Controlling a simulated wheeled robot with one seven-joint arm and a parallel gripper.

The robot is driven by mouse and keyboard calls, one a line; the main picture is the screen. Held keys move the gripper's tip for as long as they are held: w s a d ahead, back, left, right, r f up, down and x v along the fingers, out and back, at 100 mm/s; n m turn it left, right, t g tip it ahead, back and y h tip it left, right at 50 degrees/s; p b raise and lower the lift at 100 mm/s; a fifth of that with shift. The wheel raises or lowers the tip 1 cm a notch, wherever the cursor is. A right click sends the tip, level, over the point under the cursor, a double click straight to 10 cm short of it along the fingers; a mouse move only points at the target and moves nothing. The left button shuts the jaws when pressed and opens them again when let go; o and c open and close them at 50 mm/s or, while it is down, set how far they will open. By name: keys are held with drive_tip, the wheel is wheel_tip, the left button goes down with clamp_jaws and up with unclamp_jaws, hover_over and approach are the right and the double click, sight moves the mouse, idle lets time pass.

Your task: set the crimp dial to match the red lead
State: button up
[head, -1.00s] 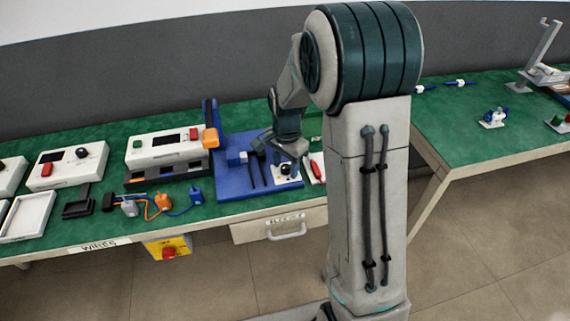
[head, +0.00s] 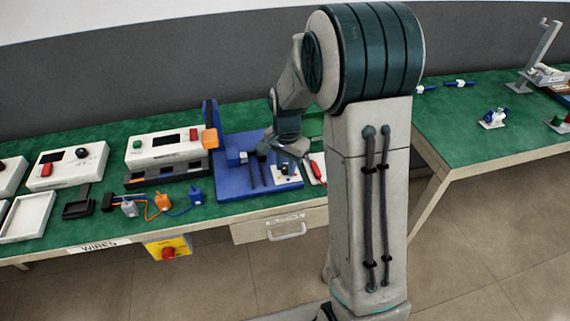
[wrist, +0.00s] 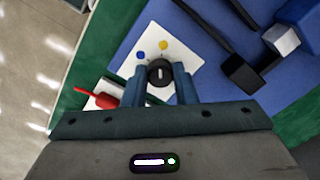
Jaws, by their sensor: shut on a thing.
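The crimp dial (wrist: 160,73) is a round black knob with a white pointer line. It sits on a white plate (wrist: 187,62) with a blue dot and a yellow dot; no red dot shows. The pointer line runs roughly up and down in the wrist view, its upper end towards the yellow dot. My gripper (wrist: 160,85) has one finger on each side of the knob and is shut on it. In the head view the plate (head: 283,177) is partly hidden by my wrist. A red-handled item (wrist: 95,97) lies beside the plate; I cannot tell whether it is the red lead.
The plate is on a blue base (head: 235,184) with black bars (head: 255,172). Leads with orange (head: 163,202), blue (head: 195,195) and grey ends lie to the left, before a white instrument (head: 165,145). A drawer (head: 280,228) is below the bench's front edge.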

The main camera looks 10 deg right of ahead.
sight(286, 166)
drive_tip(key=n, duration=1.3)
drive_tip(key=shift+r+n+p, duration=0.1)
drive_tip(key=shift+n+p, duration=0.2)
drive_tip(key=shift+p, duration=0.1)
drive_tip(key=n+p, duration=0.1)
drive_tip(key=n, duration=0.3)
drive_tip(key=shift+w+n+p, duration=0.1)
drive_tip(key=shift+n+p, duration=0.6)
drive_tip(key=shift+n, duration=1.5)
drive_tip(key=o, duration=1)
wheel_tip(286, 166, up, 14)
drive_tip(key=shift+p, duration=0.4)
drive_tip(key=shift+w+d, duration=0.1)
